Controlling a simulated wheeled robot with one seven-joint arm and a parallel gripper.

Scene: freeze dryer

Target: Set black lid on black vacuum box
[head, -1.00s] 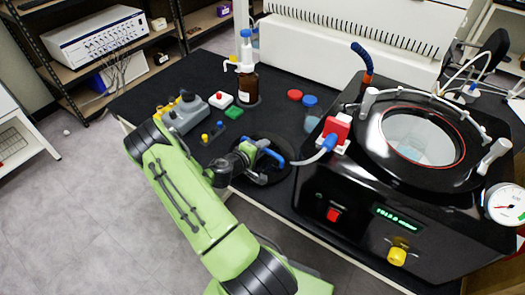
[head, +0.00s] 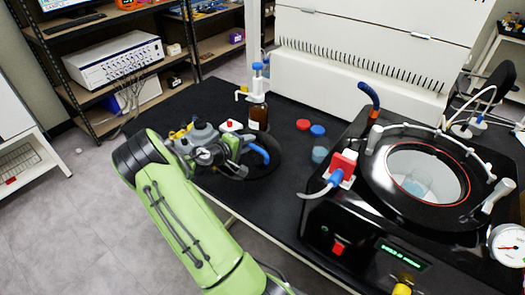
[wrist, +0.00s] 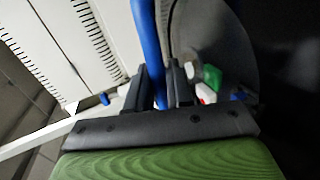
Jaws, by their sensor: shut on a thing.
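The black lid (head: 263,168) is a round dark disc with a blue handle (head: 260,153). My gripper (head: 247,146) is shut on this handle. The wrist view shows the blue handle (wrist: 151,45) between the two fingers (wrist: 160,90), with the disc (wrist: 215,40) beside it. The lid appears raised over the left part of the table, but its exact height is unclear. The black vacuum box (head: 350,243) stands to the right, apart from the lid. Its round top opening is uncovered, with a red ring around it and something light blue inside.
A red-and-white connector with a blue plug (head: 341,168) stands by the box's left edge. Behind the lid are a brown bottle (head: 258,113), red cap (head: 303,125) and blue-capped jar (head: 318,131). A white machine (head: 350,70) borders the back.

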